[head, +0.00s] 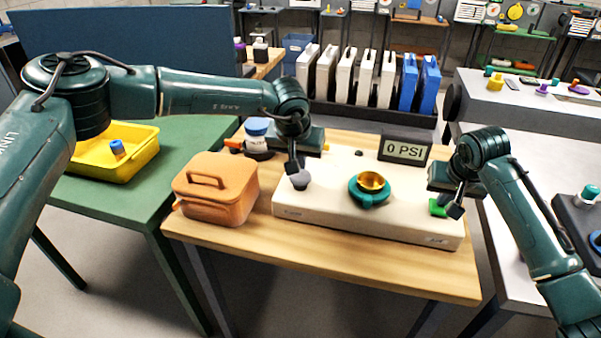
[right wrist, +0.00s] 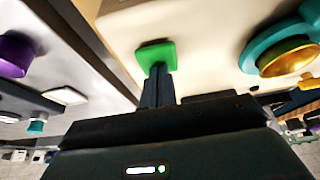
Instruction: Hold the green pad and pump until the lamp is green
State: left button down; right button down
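A cream-coloured box unit (head: 330,208) lies on the wooden table. The green pad (head: 437,208) is at its right end. It also shows in the right wrist view (right wrist: 155,54). My right gripper (head: 455,208) has its fingers together, with the tips at the pad and seemingly touching it. A grey knob (head: 300,180), perhaps the pump, is at the left end. My left gripper (head: 293,168) is just above it, fingers seemingly together; contact is unclear. A display (head: 405,149) reads 0 PSI. A gold piece in a teal ring (head: 369,189) sits mid-box. I see no clearly lit lamp.
An orange-brown lidded case (head: 215,188) and a white jar with a blue lid (head: 257,138) stand left of the box. A yellow tray (head: 110,160) is on the green table. Grey counters stand at the right. The wooden table's front strip is clear.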

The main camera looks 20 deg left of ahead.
pick_arm(q)
jog(key=shift+f, duration=1.45)
jog(key=shift+r, duration=1.15)
